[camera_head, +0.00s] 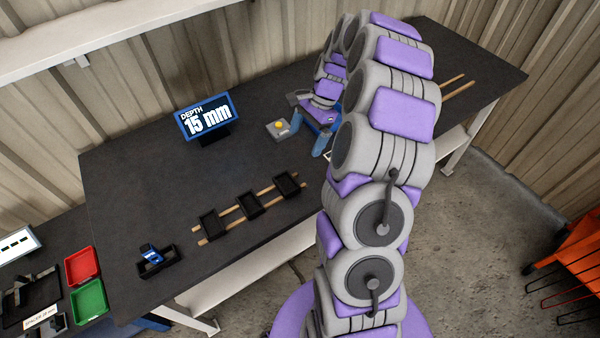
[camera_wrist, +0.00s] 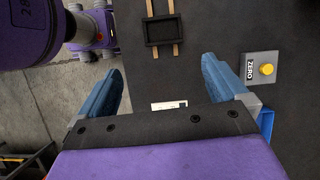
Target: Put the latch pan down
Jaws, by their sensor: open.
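My gripper (camera_wrist: 161,70) is open in the wrist view, its two blue fingers apart with only dark table top between them. In the head view my gripper (camera_head: 320,138) is low over the bench, partly hidden by my arm. Three black pans (camera_head: 248,206) sit in a row on two wooden rails. One pan (camera_wrist: 164,31) shows beyond my fingertips in the wrist view, apart from them. I cannot tell which pan, if any, is the latch pan. A white label (camera_wrist: 169,105) shows on the table near my palm.
A grey ZERO box with a yellow button (camera_wrist: 266,69) stands beside my right finger. The display reading "DEPTH 15 mm" (camera_head: 208,117) stands farther back. A black holder with a blue device (camera_head: 152,256), red tray (camera_head: 82,266) and green tray (camera_head: 89,301) are at left. The bench's left middle is clear.

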